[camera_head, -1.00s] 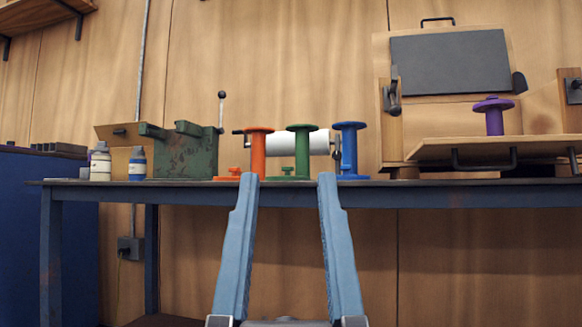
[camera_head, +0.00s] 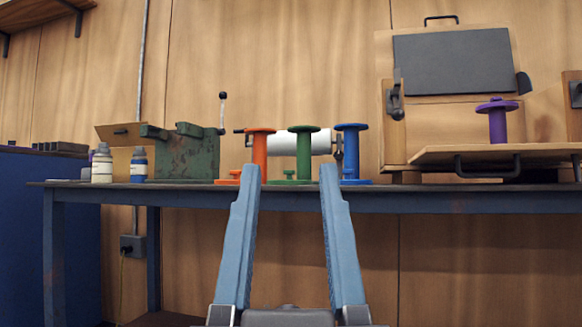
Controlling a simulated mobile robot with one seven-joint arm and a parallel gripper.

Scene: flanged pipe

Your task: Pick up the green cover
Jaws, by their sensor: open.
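The green cover (camera_head: 289,177) is a small, low disc with a knob. It lies on the table at the foot of the green flanged pipe (camera_head: 304,153), slightly left of it and in front. My gripper (camera_head: 290,174) is open and empty. In the picture its two blue fingers frame the green cover, the left tip over the orange side and the right tip over the blue side. The fingers point toward the table; how far the tips are from the cover I cannot tell.
An orange pipe (camera_head: 260,152) with its small cover (camera_head: 231,176) and a blue pipe (camera_head: 351,150) flank the green one. A white roll (camera_head: 288,144) lies behind.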

